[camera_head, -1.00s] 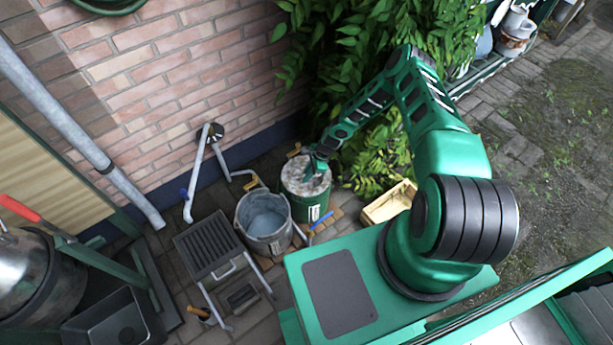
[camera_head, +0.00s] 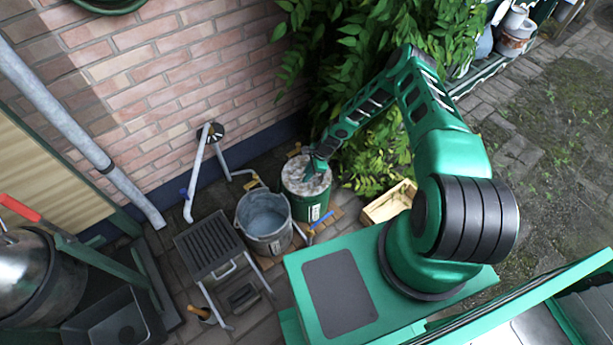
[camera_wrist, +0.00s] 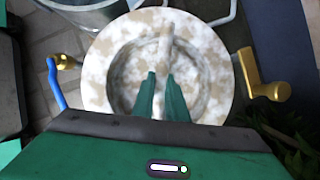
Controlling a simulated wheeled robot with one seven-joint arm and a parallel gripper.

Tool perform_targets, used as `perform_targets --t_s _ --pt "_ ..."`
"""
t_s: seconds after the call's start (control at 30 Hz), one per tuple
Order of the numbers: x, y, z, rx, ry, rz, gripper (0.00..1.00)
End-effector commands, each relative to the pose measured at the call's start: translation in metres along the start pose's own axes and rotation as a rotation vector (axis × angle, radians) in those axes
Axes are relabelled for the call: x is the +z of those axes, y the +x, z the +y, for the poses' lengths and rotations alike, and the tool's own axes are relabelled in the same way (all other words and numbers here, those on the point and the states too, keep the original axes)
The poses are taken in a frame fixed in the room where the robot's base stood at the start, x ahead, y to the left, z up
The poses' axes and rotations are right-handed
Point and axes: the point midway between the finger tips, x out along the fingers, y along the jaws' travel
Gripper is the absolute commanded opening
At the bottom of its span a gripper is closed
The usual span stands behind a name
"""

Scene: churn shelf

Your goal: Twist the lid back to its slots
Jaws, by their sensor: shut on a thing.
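The bar's near part is hidden between the fingers. In the head view my gripper (camera_head: 316,170) is over the lid. Two brass clips, left (camera_wrist: 66,62) and right (camera_wrist: 270,90), stand beside the lid's edge; the slots are not clear.
A grey bucket (camera_head: 264,222) stands close left of the churn, with a grated step stool (camera_head: 208,245) further left. A wooden crate (camera_head: 388,203) is to the right. Leafy bush (camera_head: 350,50) and brick wall (camera_head: 190,80) close off the back. A blue lever (camera_wrist: 55,88) sticks out at the left.

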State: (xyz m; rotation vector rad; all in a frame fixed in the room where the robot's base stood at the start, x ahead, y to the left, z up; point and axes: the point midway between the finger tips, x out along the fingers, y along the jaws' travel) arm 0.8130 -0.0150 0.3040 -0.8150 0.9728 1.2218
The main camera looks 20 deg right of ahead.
Motion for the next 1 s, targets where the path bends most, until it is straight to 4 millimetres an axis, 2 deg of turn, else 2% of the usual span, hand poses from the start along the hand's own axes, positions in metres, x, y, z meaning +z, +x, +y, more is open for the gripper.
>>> perform_targets --t_s 0.47,0.73,1.0 --pt "0.0000 -0.0006 -0.0009 -0.002 0.001 0.000 0.00" --pt "0.0006 -0.0016 0.0005 -0.083 0.199 -0.001 0.00" --pt "0.0008 -0.0016 0.0000 -0.096 0.228 -0.001 0.00"
